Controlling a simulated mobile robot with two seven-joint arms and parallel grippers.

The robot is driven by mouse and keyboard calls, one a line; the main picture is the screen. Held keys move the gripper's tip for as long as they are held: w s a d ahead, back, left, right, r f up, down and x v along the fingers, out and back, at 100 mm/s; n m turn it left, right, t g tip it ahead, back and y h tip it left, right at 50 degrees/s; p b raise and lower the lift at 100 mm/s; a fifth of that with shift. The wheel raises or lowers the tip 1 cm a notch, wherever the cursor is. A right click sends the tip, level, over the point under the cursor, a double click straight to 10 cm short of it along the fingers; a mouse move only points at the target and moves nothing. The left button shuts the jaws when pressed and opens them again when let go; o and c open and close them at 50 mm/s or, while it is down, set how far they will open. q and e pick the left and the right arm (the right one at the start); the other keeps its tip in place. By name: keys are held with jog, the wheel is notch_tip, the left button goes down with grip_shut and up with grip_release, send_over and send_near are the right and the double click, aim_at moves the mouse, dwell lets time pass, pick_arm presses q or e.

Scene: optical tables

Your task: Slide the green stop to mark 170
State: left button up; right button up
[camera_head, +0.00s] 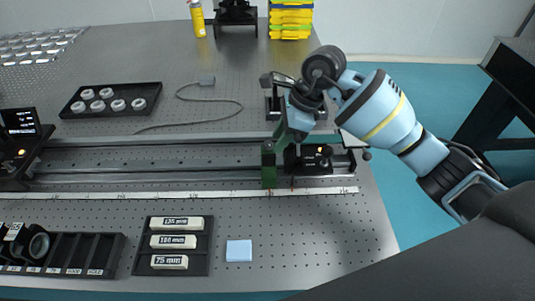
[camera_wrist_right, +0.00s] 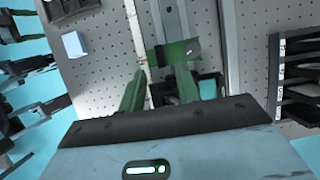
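The green stop (camera_head: 268,166) stands across the rail (camera_head: 150,178), near its right end, beside the white ruler strip (camera_head: 150,194). The ruler's numbers are too small to read surely. In the right wrist view the green stop (camera_wrist_right: 174,51) lies just beyond the fingertips. My right gripper (camera_head: 282,142) is just above and right of the stop. Its green fingers (camera_wrist_right: 161,72) are apart in the wrist view; I cannot tell whether they touch the stop. My left gripper is not in view.
A black carriage (camera_head: 310,158) sits on the rail right of the stop. A black tray with several white rings (camera_head: 118,104), a cable (camera_head: 215,120), a label rack (camera_head: 140,262) and a blue block (camera_head: 239,250) lie on the table. The rail left of the stop is clear.

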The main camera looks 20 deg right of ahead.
aim_at(269, 155)
jog(key=x, duration=0.7)
jog(key=shift+a+f, duration=0.1)
jog(key=shift+f, duration=0.15)
jog(key=shift+c, duration=0.2)
grip_shut()
